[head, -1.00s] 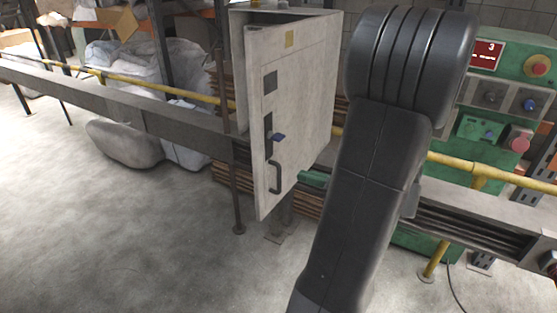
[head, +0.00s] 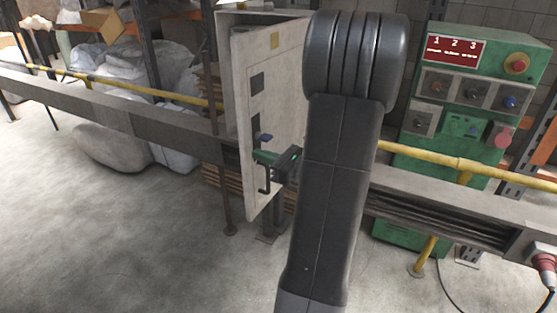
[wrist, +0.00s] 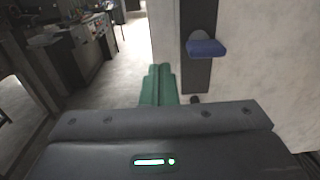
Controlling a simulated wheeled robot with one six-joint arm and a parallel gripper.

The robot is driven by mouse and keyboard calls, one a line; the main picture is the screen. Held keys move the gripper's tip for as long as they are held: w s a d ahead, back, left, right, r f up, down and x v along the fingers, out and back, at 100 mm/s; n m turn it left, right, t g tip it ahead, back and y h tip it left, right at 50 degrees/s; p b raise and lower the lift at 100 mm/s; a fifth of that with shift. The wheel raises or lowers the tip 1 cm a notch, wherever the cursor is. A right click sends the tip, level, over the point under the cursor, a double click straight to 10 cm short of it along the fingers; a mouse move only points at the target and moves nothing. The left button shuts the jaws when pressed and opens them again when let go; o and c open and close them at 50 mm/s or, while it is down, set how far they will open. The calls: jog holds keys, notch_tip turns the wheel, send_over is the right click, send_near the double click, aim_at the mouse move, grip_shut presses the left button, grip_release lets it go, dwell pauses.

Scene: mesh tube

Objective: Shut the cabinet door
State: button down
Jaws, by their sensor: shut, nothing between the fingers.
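The cabinet door (head: 286,90) is pale grey and worn. It stands partly open, its handle-side edge out from the cabinet body (head: 229,60). It carries a blue latch (head: 266,138) and a dark pull handle (head: 265,183). My gripper (head: 256,156) has green fingers, closed and empty, in front of the door between latch and handle. In the wrist view the fingers (wrist: 158,80) lie near the door's edge, below and left of the blue latch (wrist: 206,47). I cannot tell whether they touch the door. My arm hides the door's right part.
A rail with a yellow pipe (head: 420,156) runs past the cabinet. A green control panel (head: 460,110) stands at the right and a red plug (head: 544,262) at the lower right. Wrapped sacks (head: 110,145) lie at the left. The floor in front is open.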

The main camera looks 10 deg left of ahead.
jog(key=shift+x, duration=1)
